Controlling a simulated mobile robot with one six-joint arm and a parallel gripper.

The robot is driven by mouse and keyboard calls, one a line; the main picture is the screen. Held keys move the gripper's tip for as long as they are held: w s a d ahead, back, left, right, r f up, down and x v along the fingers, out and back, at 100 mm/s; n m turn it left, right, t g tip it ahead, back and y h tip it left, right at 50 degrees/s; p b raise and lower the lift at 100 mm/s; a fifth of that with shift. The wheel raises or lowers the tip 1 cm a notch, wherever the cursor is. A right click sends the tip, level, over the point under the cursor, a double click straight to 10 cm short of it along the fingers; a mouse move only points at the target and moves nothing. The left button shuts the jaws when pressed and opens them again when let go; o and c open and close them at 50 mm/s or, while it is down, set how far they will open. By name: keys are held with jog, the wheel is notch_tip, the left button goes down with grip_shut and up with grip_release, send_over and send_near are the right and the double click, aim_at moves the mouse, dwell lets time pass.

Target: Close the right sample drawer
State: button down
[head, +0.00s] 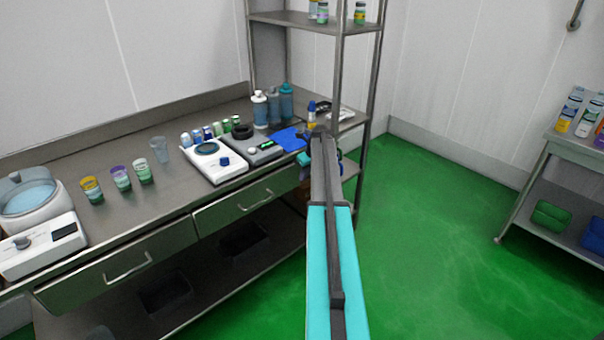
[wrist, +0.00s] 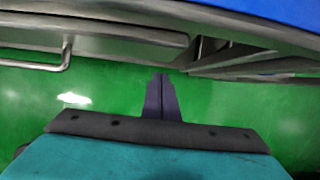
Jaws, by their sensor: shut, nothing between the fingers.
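The right sample drawer (head: 225,212) is under the steel bench, with a bar handle on its front. Its right end is close to my arm in the head view. It looks nearly flush with the bench front, but I cannot tell whether a small gap remains. In the wrist view a drawer front (wrist: 110,35) with its handle (wrist: 50,66) is at the upper left. My gripper (wrist: 161,85) is shut and empty, below the bench edge and right of that handle, with green floor behind it. In the head view my arm mostly hides it.
The left drawer (head: 125,268) also has a bar handle. The bench top (head: 125,210) carries cups, bottles, a white scale (head: 213,160) and a blue cloth (head: 290,139). A shelf rack (head: 340,75) stands at the bench's right end. Green floor (head: 430,240) is open to the right.

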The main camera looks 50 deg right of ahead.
jog(key=s+b+v, duration=0.1)
jog(key=v, duration=0.9)
jog(key=shift+s+b, duration=0.3)
jog(key=shift+b, duration=0.05)
jog(key=shift+d, duration=0.1)
jog(key=shift+f, duration=0.1)
